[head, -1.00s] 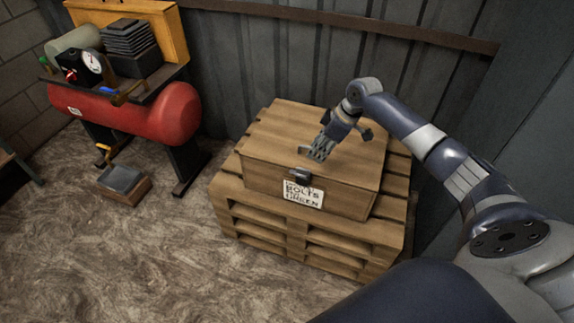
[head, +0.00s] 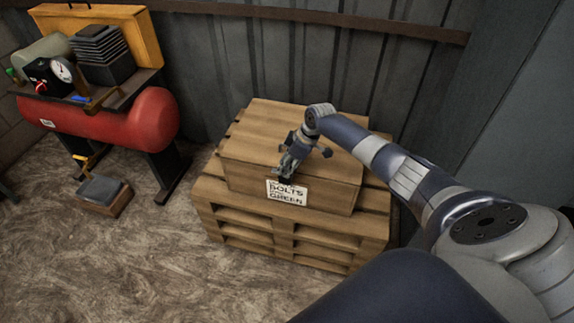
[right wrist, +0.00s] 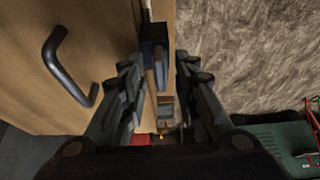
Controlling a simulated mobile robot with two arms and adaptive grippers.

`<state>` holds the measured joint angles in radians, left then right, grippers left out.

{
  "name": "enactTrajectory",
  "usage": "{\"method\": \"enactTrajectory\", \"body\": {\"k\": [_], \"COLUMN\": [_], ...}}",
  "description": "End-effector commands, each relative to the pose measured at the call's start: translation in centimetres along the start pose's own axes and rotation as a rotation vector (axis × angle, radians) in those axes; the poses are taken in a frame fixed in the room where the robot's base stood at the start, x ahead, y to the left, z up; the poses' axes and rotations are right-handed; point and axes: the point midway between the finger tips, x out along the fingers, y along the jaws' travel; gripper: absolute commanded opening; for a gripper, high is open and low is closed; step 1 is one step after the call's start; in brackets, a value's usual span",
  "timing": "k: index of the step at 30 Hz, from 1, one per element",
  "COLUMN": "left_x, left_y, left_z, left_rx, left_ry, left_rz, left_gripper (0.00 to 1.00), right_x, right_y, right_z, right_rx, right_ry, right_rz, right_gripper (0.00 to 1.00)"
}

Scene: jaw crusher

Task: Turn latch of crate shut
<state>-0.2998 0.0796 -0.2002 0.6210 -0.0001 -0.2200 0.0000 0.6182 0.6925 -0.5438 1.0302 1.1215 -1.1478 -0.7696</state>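The wooden crate (head: 240,150) has its lid down and a paper label (head: 287,192) on its front, reading "BOLTS" and another word. My right gripper (head: 287,170) is at the lid's front edge, above the label, and hides the latch in the head view. In the right wrist view the dark latch (right wrist: 154,35) sits at the crate edge, between and slightly beyond the two fingers of my right gripper (right wrist: 157,75). The fingers are apart, one on each side, with visible gaps. Whether they touch the latch I cannot tell. My left gripper is not in view.
The crate stands on stacked wooden pallets (head: 243,217) against a corrugated wall. A black handle (right wrist: 68,68) lies left of the fingers on the wood. A red tank (head: 110,120) stands at the left. The floor in front is clear.

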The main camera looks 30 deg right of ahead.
Motion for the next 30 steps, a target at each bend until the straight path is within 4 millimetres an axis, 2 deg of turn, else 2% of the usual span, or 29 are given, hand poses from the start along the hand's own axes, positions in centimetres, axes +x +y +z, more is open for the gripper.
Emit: {"method": "enactTrajectory", "body": {"k": [1,5,17,23,30], "left_x": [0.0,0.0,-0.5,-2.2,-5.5], "left_y": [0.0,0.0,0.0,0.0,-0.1], "left_z": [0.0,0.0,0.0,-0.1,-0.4], "left_rx": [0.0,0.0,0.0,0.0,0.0], "left_ry": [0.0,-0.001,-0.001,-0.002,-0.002], "left_rz": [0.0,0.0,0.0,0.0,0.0], "left_gripper": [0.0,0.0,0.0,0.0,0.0], "right_x": [0.0,0.0,-0.2,-0.4,-0.6], "right_y": [0.0,0.0,-0.1,-0.2,-0.4], "right_z": [0.0,0.0,-0.1,-0.1,-0.3], "right_rx": [0.0,0.0,0.021,0.098,0.277], "right_ry": [0.0,0.0,-0.001,-0.002,-0.001], "right_rz": [0.0,0.0,0.007,0.038,0.111], "right_gripper": [0.28,0.0,0.0,0.0,0.0]}}
